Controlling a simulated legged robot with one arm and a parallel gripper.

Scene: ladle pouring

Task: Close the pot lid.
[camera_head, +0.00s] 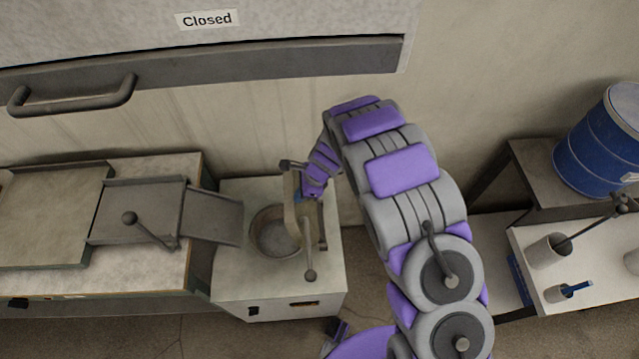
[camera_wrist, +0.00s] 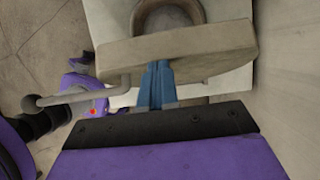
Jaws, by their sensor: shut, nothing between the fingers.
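The pot (camera_head: 277,236) is a round metal basin set into the top of a pale cabinet, and its mouth is uncovered. Its rim also shows at the top of the wrist view (camera_wrist: 165,12). The beige lid (camera_head: 291,205) stands tilted up, almost edge-on, along the pot's right side. It also spans the wrist view (camera_wrist: 180,50), with a grey ball-ended rod (camera_wrist: 75,99) beside it. My gripper (camera_head: 299,196) is shut and empty on the lid's right, outer side. Its blue fingers (camera_wrist: 157,82) reach the lid and seem to touch it; exact contact is unclear.
A metal chute (camera_head: 212,217) slopes toward the pot from the bench on the left. A closed cover with a bar handle (camera_head: 75,98) hangs above. At right, a blue drum (camera_head: 602,145) and a white table (camera_head: 590,285) with cups stand beyond my arm.

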